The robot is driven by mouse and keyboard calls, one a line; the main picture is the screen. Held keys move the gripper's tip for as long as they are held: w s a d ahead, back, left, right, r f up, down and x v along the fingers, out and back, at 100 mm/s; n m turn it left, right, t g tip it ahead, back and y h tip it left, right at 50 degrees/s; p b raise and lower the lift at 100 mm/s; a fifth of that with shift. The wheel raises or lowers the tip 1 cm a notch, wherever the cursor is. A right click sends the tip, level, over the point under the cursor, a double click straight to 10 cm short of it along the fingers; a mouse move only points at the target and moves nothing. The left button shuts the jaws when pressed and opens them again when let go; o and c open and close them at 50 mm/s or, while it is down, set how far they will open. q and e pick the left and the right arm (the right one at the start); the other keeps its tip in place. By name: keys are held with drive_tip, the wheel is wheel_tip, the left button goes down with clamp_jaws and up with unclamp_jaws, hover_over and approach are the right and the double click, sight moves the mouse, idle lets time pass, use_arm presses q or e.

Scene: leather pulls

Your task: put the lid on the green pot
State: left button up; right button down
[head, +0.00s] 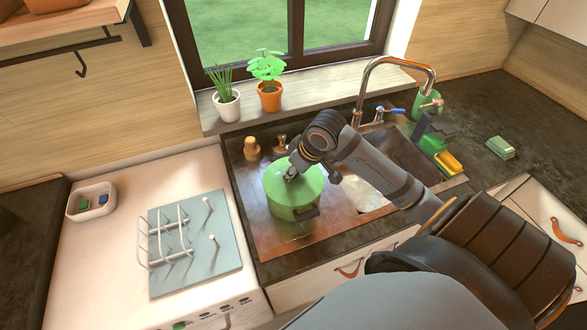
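The green pot (285,209) stands on the counter left of the sink, with a dark side handle at its front. A round green lid (309,186) covers the pot's top; I cannot tell whether it is fully seated. My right gripper (291,174) is over the middle of the lid, its fingertips down at the lid's centre, where a knob would be hidden. The fingers are too small and covered to tell whether they are shut on it. My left gripper is not in view.
A wire rack on a grey-blue board (222,238) stands on the left white worktop beside a white box (91,203). A wooden mill (251,148) is behind the pot. The tap (366,82) arches over the sink. Two potted plants stand on the sill.

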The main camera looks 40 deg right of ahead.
idle(0.3)
drive_tip(key=c, duration=0.9)
unclamp_jaws()
drive_tip(key=shift+r, duration=0.1)
wheel_tip(320, 180, up, 7)
drive_tip(key=p, duration=0.8)
drive_tip(key=shift+s+f, duration=0.1)
drive_tip(key=shift+f, duration=0.1)
